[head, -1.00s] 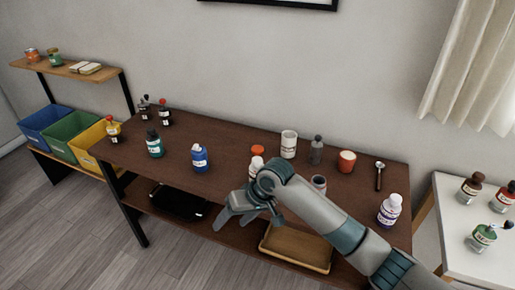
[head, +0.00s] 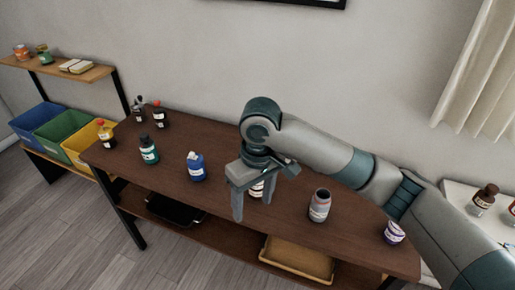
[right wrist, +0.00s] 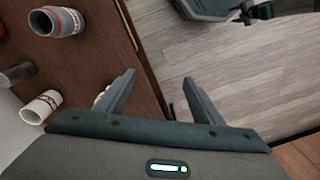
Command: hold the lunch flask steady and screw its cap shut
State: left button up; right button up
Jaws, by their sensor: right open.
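What looks like the lunch flask is an open-topped grey and pinkish labelled container (head: 319,205), upright near the front of the brown table. In the right wrist view, it seems to be the labelled container with an orange rim (right wrist: 62,21) at the upper left. I cannot pick out its cap; my arm covers much of the table's back. My right gripper (head: 254,205) is open and empty, fingers pointing down, left of the flask and apart from it. A white labelled bottle (head: 257,190) shows partly behind its fingers. My left gripper is not in view.
On the table, a blue bottle (head: 197,167) and a teal bottle (head: 149,150) stand left, and a purple-labelled white bottle (head: 393,234) right. A white cup (right wrist: 42,107) shows in the right wrist view. A wooden tray (head: 290,268) lies on the lower shelf.

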aim_at(321, 202)
jog(key=i, duration=1.2)
